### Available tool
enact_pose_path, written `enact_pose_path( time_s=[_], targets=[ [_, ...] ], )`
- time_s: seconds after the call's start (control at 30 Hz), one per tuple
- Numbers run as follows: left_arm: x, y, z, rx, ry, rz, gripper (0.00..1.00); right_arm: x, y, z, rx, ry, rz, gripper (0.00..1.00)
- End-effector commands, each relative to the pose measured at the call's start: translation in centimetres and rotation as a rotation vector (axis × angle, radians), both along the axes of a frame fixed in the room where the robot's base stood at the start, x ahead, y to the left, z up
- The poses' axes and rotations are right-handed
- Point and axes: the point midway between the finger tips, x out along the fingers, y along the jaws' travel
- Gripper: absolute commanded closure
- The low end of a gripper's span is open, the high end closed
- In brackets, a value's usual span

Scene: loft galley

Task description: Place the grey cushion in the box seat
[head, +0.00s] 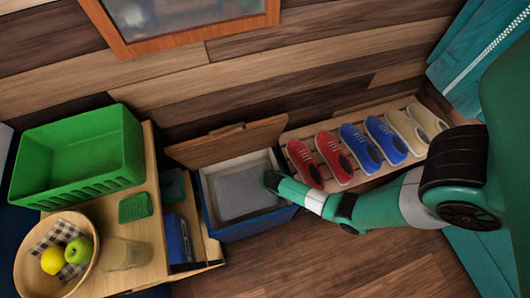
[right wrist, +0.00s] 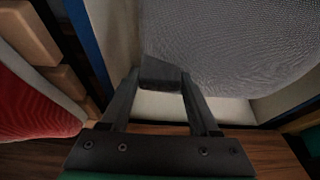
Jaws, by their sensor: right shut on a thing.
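The box seat (head: 256,226) is a blue box with a pale inside, on the floor in the middle of the head view. Its wooden lid (head: 225,144) stands raised at the back. The grey cushion (head: 240,192) lies within the box opening; it also fills the top right of the right wrist view (right wrist: 235,45). How deep it sits is hard to tell. My right gripper (head: 270,181) reaches in over the box's right side and is shut on a dark grey tab (right wrist: 160,72) at the cushion's edge. My left gripper is not in view.
A low slatted rack with red, blue and cream shoes (head: 333,153) stands right of the box. To the left, a wooden counter holds a green crate (head: 85,188), a fruit bowl (head: 30,272) and a glass (head: 126,253). The floor in front is clear.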

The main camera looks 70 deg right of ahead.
Motion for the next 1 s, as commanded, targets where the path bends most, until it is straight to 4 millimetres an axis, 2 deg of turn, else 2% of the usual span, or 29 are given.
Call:
enact_pose_path(
  time_s=[0.03, 0.2, 0.4, 0.8, 0.83, 1.0],
  targets=[
    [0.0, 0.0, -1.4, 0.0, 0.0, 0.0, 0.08, 0.1, 0.0, -1.5, -0.001, -0.002, 0.0, 1.0],
    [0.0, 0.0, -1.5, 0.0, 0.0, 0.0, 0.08, 0.1, 0.0, -1.6, -0.001, -0.004, 0.0, 1.0],
    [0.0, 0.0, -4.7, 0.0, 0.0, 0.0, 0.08, 0.1, 0.0, -5.1, -0.001, -0.003, 0.001, 1.0],
    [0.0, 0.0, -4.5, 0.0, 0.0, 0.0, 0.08, 0.1, 0.0, -5.2, -0.002, -0.002, 0.0, 1.0],
    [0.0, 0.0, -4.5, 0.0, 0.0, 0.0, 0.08, 0.1, 0.0, -5.3, -0.001, -0.002, 0.001, 0.36],
    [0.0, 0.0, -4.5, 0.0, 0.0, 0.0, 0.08, 0.1, 0.0, -5.2, -0.001, -0.002, 0.0, 0.08]
  ],
)
